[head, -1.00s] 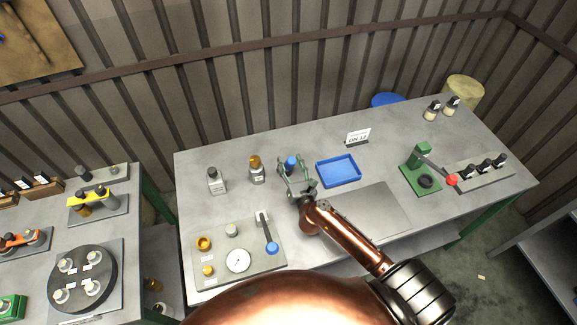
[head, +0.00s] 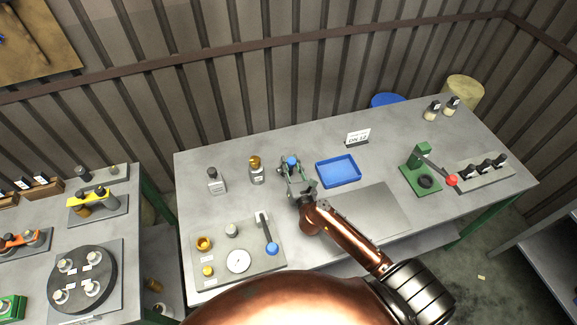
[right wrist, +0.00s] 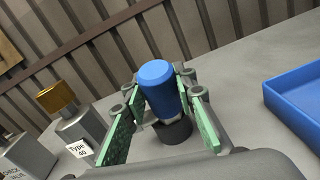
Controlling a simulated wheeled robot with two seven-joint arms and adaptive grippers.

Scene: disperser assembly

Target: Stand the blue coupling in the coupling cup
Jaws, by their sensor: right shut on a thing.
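The blue coupling (right wrist: 162,90) stands nearly upright between the green fingers of my right gripper (right wrist: 160,115), which is shut on it. In the head view my right gripper (head: 292,172) is over the back middle of the table, with the blue coupling (head: 292,160) showing at its tip. In the right wrist view a dark round piece (right wrist: 173,132) is directly under the coupling's pale lower end. I cannot tell whether they touch, or whether this piece is the coupling cup. My left gripper is not in view.
A blue tray (head: 338,171) is just right of my right gripper. A gold-topped bottle (head: 256,170) and a grey bottle (head: 215,181) stand to its left. A fixture plate (head: 222,275) with several small parts lies front left. A green press (head: 421,172) stands further right.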

